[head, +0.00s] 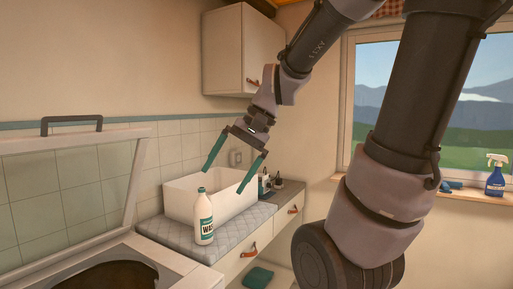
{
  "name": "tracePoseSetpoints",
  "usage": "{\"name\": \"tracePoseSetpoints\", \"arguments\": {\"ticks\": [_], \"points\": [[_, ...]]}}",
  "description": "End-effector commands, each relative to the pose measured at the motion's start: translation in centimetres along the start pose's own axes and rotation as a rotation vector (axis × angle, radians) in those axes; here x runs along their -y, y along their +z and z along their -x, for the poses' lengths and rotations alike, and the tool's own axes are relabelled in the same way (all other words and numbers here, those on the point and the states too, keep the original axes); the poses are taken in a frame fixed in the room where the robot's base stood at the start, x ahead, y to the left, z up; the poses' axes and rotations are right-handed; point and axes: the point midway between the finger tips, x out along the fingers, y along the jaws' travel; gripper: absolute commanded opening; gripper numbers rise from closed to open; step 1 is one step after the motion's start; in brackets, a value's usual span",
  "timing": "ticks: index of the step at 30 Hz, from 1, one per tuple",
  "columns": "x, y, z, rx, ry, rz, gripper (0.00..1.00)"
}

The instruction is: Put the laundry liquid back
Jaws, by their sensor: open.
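The box's inside is mostly hidden. A closed wall cabinet (228,50) with a leather pull hangs above and behind my gripper.
Small dark bottles (276,182) stand right of the box. Drawers with leather pulls (249,250) are under the counter. A top-loading machine with a raised lid (75,190) is at the left. A blue spray bottle (495,176) is on the windowsill. A teal cloth (259,276) lies low down.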

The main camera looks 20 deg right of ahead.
Motion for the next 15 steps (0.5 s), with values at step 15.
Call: {"name": "tracePoseSetpoints", "arguments": {"ticks": [15], "points": [[-2.7,-1.4,8.2,-0.503,0.122,0.273,1.0]]}}
